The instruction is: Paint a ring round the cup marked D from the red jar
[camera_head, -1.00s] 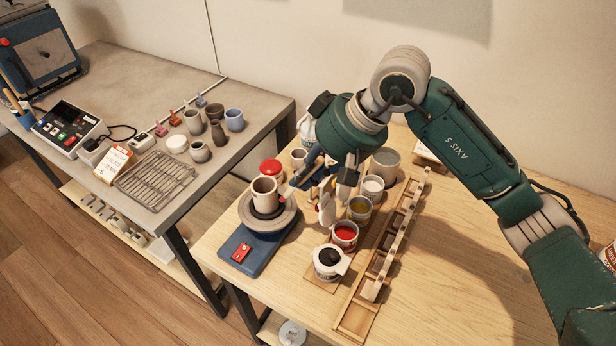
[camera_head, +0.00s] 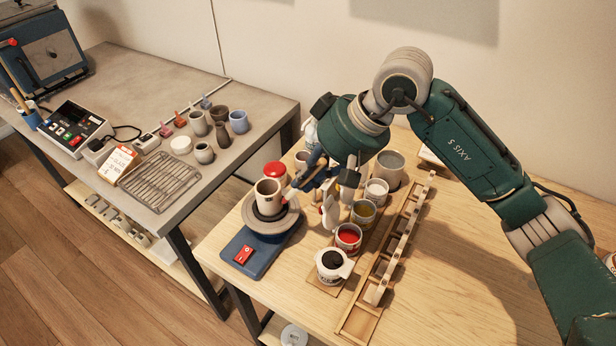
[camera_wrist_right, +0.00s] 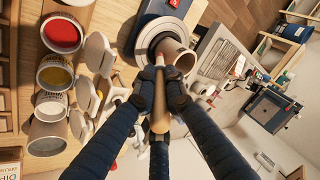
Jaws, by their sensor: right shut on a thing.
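A beige cup (camera_head: 267,192) stands upright on the round wheel head (camera_head: 286,220) of a blue pottery wheel; I cannot read its letter. My right gripper (camera_wrist_right: 160,88) is shut on a wooden-handled brush (camera_wrist_right: 161,116). In the head view the brush's reddish tip (camera_head: 287,194) is at the cup's right side; I cannot tell whether it touches. The cup also shows beyond the gripper in the wrist view (camera_wrist_right: 181,58). The red jar (camera_head: 348,237) stands open to the right of the wheel and shows in the wrist view (camera_wrist_right: 62,33). My left gripper is out of view.
A jar of dark glaze (camera_head: 333,263), an olive one (camera_head: 363,210) and a white one (camera_head: 376,190) stand near the red jar. A wooden rack (camera_head: 392,262) runs along their right. The wheel base has a red switch (camera_head: 243,254).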

